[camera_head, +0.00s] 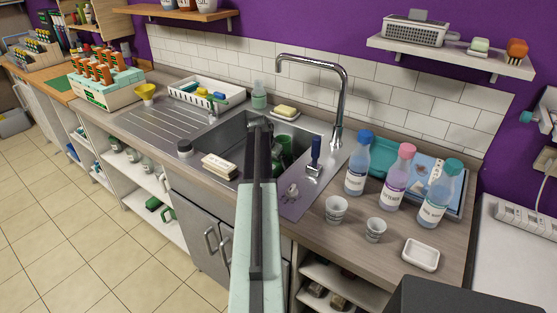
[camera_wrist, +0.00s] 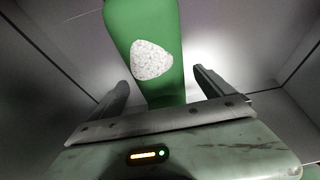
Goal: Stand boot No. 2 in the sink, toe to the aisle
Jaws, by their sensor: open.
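The sink (camera_head: 225,130) is a steel basin set in the counter. A green thing (camera_head: 286,146), apparently a boot, is inside it, partly hidden by my arm. My gripper reaches into the basin over it; its jaws are hard to make out in the head view. In the wrist view my gripper (camera_wrist: 160,85) is open, one finger on each side of a green boot (camera_wrist: 140,25) with a speckled pale patch. The boot's lower end passes behind the gripper's front bar. No number is readable, and I cannot tell which way its toe points.
The tall faucet (camera_head: 343,100) rises behind the basin's right side. Bottles (camera_head: 393,178) and cups (camera_head: 336,209) crowd the counter at right. The tiled aisle floor (camera_head: 100,240) is clear.

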